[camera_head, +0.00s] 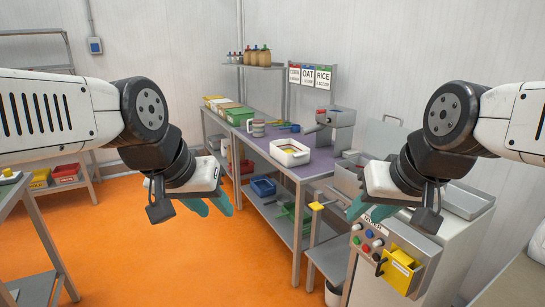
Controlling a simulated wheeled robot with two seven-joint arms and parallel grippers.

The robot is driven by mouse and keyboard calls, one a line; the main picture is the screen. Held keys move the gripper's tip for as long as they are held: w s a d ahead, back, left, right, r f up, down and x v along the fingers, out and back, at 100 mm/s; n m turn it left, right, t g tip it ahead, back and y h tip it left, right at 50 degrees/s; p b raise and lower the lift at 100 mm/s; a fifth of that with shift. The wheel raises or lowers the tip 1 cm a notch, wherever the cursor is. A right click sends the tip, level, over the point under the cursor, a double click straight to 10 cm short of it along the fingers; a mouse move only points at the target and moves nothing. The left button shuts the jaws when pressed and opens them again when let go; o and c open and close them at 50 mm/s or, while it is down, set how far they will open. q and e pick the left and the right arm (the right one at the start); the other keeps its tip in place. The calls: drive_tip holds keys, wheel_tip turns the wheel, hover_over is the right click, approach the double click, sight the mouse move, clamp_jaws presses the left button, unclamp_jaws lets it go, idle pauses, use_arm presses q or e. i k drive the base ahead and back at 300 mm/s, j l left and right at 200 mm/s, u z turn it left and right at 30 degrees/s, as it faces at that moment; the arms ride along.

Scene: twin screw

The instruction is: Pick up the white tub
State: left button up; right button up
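The white tub (292,161) sits upright on the purple top of the workbench (318,170), near its front edge. It is open at the top, with a yellowish content or inner surface showing. My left gripper (209,207) hangs to the left of the bench, in front of and lower in the picture than the tub. Its teal fingers are apart with nothing between them. My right gripper (368,211) is to the right of the tub, in front of the machine. Its teal fingers look apart and empty. Neither gripper touches the tub.
A grey device (338,128) stands behind the tub on the bench. A striped mug (257,128) and coloured tools are at the back left. The machine with a button panel (370,238) and yellow part (400,272) stands at right. Orange floor (150,255) is clear at left.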

sight(289, 152)
drive_tip(key=i+j, duration=0.1)
drive_tip(key=i, duration=0.65)
drive_tip(key=i+j+z, duration=0.1)
drive_tip(key=i, duration=0.6)
drive_tip(key=i+j, duration=0.2)
drive_tip(key=i, duration=0.55)
